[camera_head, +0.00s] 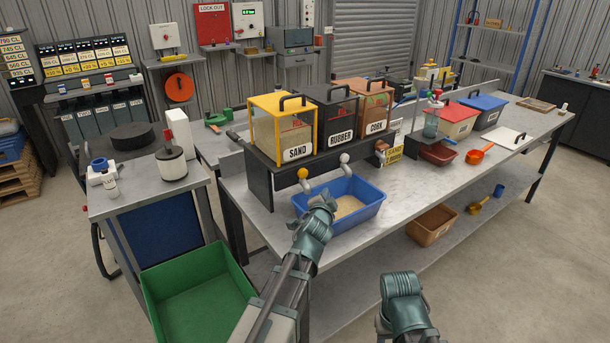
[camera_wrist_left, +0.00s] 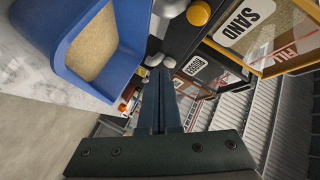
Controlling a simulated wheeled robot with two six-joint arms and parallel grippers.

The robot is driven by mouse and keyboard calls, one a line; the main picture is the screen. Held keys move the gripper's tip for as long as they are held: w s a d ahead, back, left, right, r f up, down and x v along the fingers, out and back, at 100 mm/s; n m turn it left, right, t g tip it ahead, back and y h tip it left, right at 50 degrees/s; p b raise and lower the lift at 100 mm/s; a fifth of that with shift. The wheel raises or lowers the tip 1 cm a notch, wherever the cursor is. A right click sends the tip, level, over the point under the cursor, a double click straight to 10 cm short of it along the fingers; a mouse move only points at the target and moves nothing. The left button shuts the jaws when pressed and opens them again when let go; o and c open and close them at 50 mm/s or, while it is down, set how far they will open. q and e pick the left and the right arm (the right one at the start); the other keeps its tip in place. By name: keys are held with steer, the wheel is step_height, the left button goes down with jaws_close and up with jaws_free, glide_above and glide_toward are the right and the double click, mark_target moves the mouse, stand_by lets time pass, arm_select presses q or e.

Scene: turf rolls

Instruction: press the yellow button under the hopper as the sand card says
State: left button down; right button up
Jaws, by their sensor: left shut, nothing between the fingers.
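The yellow-framed sand hopper (camera_head: 283,128) stands on a dark stand at the left of the bench. The yellow button (camera_head: 302,174) is on the stand's front below it, and it also shows at the top of the left wrist view (camera_wrist_left: 199,13). My left gripper (camera_head: 328,198) is shut and empty, in front of the stand, below and right of the button and apart from it. Its closed fingers (camera_wrist_left: 157,75) fill the middle of the wrist view. A blue tub (camera_head: 372,212) holding some sand sits beside it. My right arm's end (camera_head: 402,290) is low in view, its fingers hidden.
The rubber hopper (camera_head: 334,118) and cork hopper (camera_head: 372,108) stand right of the sand one. A green bin (camera_head: 200,290) is at lower left.

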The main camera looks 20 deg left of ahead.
mark_target(306, 175)
arm_select(q)
steer(key=w+a, duration=0.5)
steer(key=a, duration=0.2)
steer(key=shift+w, duration=0.15)
stand_by(0.5)
stand_by(2.0)
steer(key=shift+w+a, duration=0.25)
steer(key=shift+a, duration=0.05)
steer(key=shift+w+a, duration=0.4)
steer(key=shift+a, duration=0.1)
stand_by(1.4)
steer(key=shift+s+d, duration=0.65)
steer(key=shift+d, duration=0.15)
steer(key=shift+s+d, duration=0.8)
steer(key=shift+d, duration=0.2)
steer(key=shift+s+d, duration=0.75)
steer(key=shift+d, duration=0.25)
